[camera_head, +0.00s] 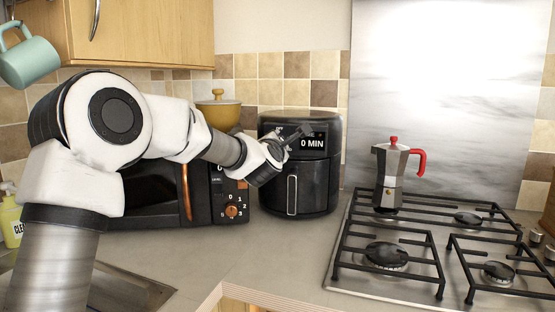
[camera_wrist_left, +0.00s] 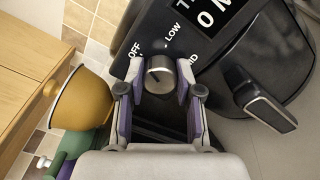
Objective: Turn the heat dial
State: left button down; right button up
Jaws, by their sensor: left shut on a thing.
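The heat dial (camera_wrist_left: 159,74) is a round metallic knob on the front of the black air fryer (camera_head: 310,185), with OFF and LOW printed around it. My left gripper (camera_wrist_left: 158,82) has a finger on each side of the dial and is shut on it. In the head view my left gripper (camera_head: 284,143) reaches the air fryer's upper left front and hides the dial. The display (camera_head: 312,143) reads 0 MIN. My right gripper is not in view.
A black microwave (camera_head: 150,190) with an orange dial (camera_head: 231,211) stands left of the air fryer, below my arm. A yellow pot (camera_head: 218,112) sits behind. A moka pot (camera_head: 392,175) stands on the gas hob (camera_head: 345,285) at right. The front counter is clear.

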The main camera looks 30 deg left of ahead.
pick_arm(q)
jog(key=shift+r+n+b, duration=0.15)
jog(key=shift+n+b, duration=1.05)
jog(key=shift+b, duration=0.1)
jog(key=shift+r+n+b, duration=0.1)
jog(key=shift+n+b, duration=1.1)
jog(key=shift+b, duration=0.05)
jog(key=c, duration=0.8)
grip_release()
jog(key=shift+o, duration=0.2)
jog(key=shift+f, duration=0.1)
jog(key=shift+s, duration=0.1)
